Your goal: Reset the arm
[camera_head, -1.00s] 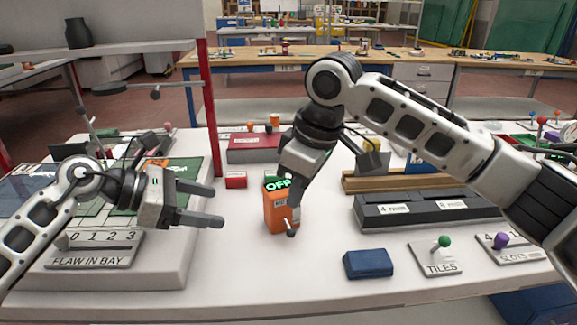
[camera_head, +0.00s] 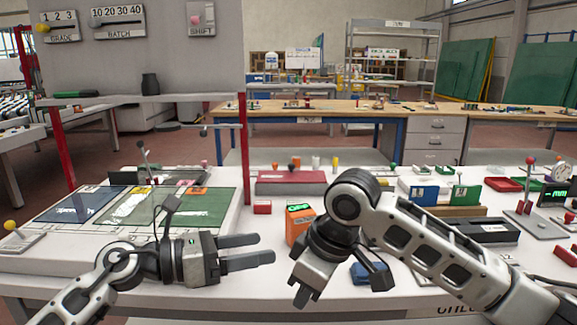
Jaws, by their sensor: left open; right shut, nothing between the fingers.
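My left gripper (camera_head: 268,249) reaches in from the left with its two dark fingers apart and nothing between them. It points right, and its tips appear just left of the orange box. My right gripper (camera_head: 300,296) hangs from the bent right arm, pointing down in front of the white table's front part. It is shut and empty. The orange box (camera_head: 298,229) with a green lit display stands on the table behind the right gripper, partly hidden by it. A blue block (camera_head: 367,273) is partly covered by the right arm.
The glass panels (camera_head: 180,207) lie on the raised bed at left. A dark tray (camera_head: 487,232) and a lever panel (camera_head: 533,215) are at right. A red post (camera_head: 244,150) rises at left.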

